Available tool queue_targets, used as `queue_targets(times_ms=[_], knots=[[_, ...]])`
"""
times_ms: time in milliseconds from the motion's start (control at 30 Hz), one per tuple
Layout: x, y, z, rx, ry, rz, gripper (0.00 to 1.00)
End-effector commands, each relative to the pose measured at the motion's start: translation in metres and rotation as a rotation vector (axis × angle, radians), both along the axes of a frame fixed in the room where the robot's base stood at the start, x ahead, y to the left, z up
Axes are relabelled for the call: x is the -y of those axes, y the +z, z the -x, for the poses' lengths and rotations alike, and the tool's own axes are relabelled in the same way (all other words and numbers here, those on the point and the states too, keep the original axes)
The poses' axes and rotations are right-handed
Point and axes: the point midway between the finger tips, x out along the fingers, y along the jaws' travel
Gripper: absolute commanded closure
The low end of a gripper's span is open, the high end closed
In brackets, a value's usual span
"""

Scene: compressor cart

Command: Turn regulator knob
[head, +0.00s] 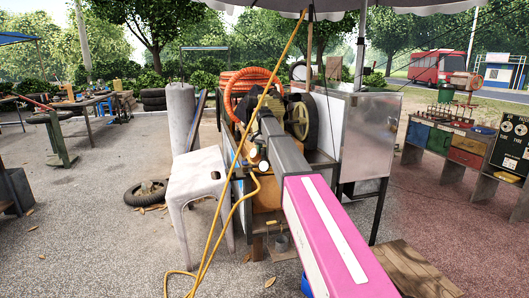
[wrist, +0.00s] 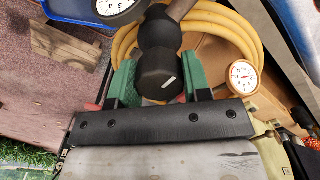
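The black regulator knob (wrist: 160,75) is in the middle of the wrist view, with its round end towards the camera. My gripper's (wrist: 160,82) green fingers stand on either side of it. No gap shows between the fingers and the knob, so the gripper looks shut on it. A white-faced gauge (wrist: 243,76) is to the right of the knob, and another gauge (wrist: 120,6) is at the top edge, partly cut off. In the head view two small gauges (head: 264,166) show beside my arm; the knob and fingertips cannot be made out there.
A yellow hose (wrist: 220,22) coils behind the knob. In the head view, the compressor's dark wheel (head: 301,117) and an orange hose (head: 250,80) are behind my arm. A white stool (head: 197,172) stands left of the cart, and a metal cabinet (head: 368,135) stands right.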

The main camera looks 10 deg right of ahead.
Motion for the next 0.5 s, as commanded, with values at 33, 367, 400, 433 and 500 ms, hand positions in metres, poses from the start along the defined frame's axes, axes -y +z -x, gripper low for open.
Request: queue_targets(times_ms=[33, 367, 400, 433, 500], knots=[[-0.0001, 0.0003, -0.0002, 0.0, 0.001, 0.0, 0.43], [-0.0001, 0.0007, -0.0001, 0.0, 0.0, 0.0, 0.3], [-0.0001, 0.0021, -0.0002, 0.0, 0.0, 0.0, 0.3], [0.0, 0.0038, -0.0003, 0.0, 0.0, 0.0, 0.3], [0.0, 0.01, -0.0005, 0.001, 0.0, 0.0, 0.3]])
